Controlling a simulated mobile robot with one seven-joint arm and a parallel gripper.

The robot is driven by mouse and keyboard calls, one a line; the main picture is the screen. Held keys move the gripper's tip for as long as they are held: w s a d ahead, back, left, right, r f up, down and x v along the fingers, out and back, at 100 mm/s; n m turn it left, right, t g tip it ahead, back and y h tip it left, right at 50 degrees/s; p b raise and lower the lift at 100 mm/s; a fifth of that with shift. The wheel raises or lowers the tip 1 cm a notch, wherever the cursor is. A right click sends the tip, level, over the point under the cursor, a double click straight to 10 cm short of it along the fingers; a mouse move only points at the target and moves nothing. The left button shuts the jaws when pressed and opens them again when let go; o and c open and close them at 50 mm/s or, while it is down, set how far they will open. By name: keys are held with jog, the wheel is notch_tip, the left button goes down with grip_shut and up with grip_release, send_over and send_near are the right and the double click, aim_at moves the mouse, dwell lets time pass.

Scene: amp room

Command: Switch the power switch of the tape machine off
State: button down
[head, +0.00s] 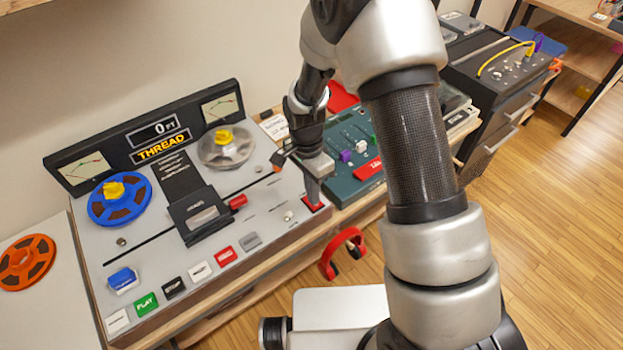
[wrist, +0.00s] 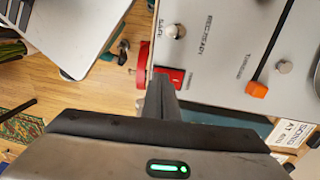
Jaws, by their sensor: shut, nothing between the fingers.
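The tape machine (head: 262,196) is a light grey panel with reels, meters and a row of push buttons. A red switch (head: 313,207), which looks like the power switch, sits at its right front corner. It also shows in the wrist view (wrist: 175,76), partly hidden by my fingers. My gripper (head: 312,198) points down at this switch with its fingers together and nothing between them. In the wrist view the fingertips (wrist: 160,82) overlap the switch's left part. I cannot tell whether they touch it, or which way the switch is tipped.
Red headphones (head: 343,253) hang at the front edge just beside the switch. A green mixer (head: 352,150) stands close on the right. A blue reel (head: 119,205) and a clear reel (head: 226,150) sit on the machine. Wooden floor (head: 555,240) lies open at the right.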

jog(key=shift+f, duration=0.65)
jog(key=shift+s+d+f+b, duration=0.15)
jog(key=shift+s+b, duration=0.05)
jog(key=shift+b, duration=0.1)
jog(key=shift+w, duration=0.15)
